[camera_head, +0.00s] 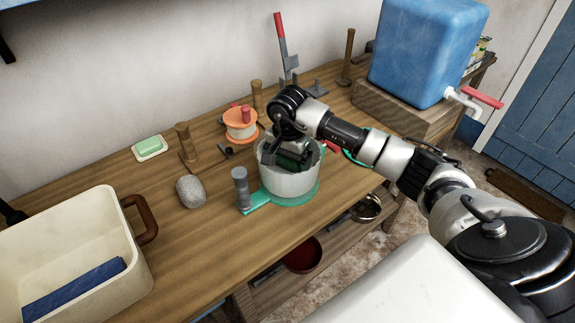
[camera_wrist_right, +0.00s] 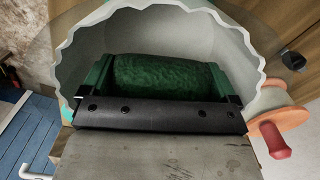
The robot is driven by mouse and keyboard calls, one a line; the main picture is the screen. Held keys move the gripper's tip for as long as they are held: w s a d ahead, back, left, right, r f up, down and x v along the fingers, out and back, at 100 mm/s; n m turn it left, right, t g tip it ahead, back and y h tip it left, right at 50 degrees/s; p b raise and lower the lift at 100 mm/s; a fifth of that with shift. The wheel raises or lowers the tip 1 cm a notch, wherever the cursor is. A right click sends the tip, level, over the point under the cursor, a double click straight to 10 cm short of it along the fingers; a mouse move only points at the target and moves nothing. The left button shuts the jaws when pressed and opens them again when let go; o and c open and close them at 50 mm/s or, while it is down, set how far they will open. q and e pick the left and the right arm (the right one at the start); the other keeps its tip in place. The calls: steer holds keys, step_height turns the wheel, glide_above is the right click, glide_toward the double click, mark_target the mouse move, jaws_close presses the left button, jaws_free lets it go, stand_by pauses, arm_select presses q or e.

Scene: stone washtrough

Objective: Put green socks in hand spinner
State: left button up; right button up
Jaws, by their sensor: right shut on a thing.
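The hand spinner (camera_head: 290,183) is a pale grey tub on a teal base, with a grey upright handle at its left, near the middle of the bench. My right gripper (camera_head: 288,160) reaches down into its open top. It is shut on the rolled dark green socks (camera_wrist_right: 155,77), which lie between its two fingers inside the tub's wavy rim. In the head view the gripper mostly hides the socks. I cannot tell whether they touch the tub's floor. My left gripper is not in view.
A cream basin (camera_head: 138,240) with a blue cloth (camera_head: 75,290) stands at the left on the wooden bench (camera_head: 190,255). A grey stone (camera_head: 190,191), green soap (camera_head: 149,145) and an orange-rimmed part with a red knob (camera_head: 241,131) lie behind. A blue water tank (camera_head: 425,50) stands at right.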

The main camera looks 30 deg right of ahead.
mark_target(288, 169)
step_height(288, 169, down, 3)
steer(key=shift+s+f, duration=0.1)
steer(key=shift+f, duration=0.15)
steer(key=o, duration=0.7)
steer(key=shift+r, duration=0.2)
steer(key=shift+r, duration=0.25)
step_height(288, 169, up, 12)
steer(key=shift+f+b, duration=0.2)
steer(key=shift+b, duration=0.5)
